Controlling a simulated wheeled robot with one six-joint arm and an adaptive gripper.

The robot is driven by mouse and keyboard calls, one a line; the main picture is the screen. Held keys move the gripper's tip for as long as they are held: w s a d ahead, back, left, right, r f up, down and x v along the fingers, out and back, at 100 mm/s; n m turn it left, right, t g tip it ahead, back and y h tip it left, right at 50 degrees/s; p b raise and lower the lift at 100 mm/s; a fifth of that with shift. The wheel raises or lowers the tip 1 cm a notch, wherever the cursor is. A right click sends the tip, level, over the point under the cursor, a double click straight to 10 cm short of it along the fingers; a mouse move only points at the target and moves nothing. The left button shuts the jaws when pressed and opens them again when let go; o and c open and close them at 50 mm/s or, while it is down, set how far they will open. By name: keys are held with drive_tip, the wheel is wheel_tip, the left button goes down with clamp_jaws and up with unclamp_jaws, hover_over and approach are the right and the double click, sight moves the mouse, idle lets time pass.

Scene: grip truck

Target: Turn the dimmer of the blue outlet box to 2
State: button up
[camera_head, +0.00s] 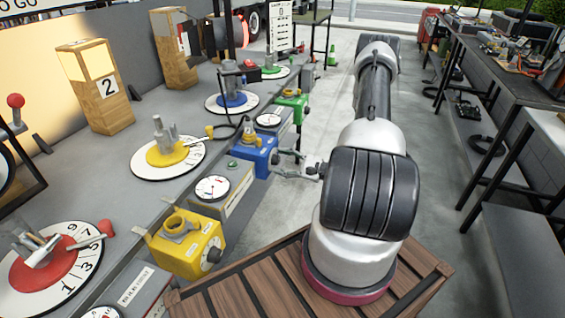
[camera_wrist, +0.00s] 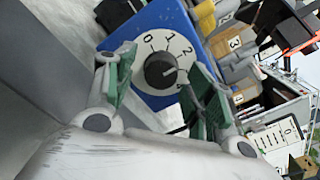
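The blue outlet box (camera_head: 252,157) sits at the bench's front edge, between the yellow and green boxes. In the wrist view its blue face (camera_wrist: 181,16) carries a white dial (camera_wrist: 146,50) with a dark round knob (camera_wrist: 158,72). The figures 0, 1, 2 and 4 show. A light mark on the knob seems to point right, past 2; the right finger hides part of the scale there. My gripper (camera_head: 289,164) is at the box's front side. In the wrist view its green-padded fingers (camera_wrist: 163,74) are apart, one on each side of the knob; contact is not visible.
A yellow box (camera_head: 187,243) and a green box (camera_head: 293,104) stand along the same bench edge. A grey gauge panel (camera_head: 222,190) lies between yellow and blue. A cluttered dark table (camera_head: 497,80) stands right; open floor lies between.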

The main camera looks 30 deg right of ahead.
drive_tip(key=v, duration=1.2)
idle(0.3)
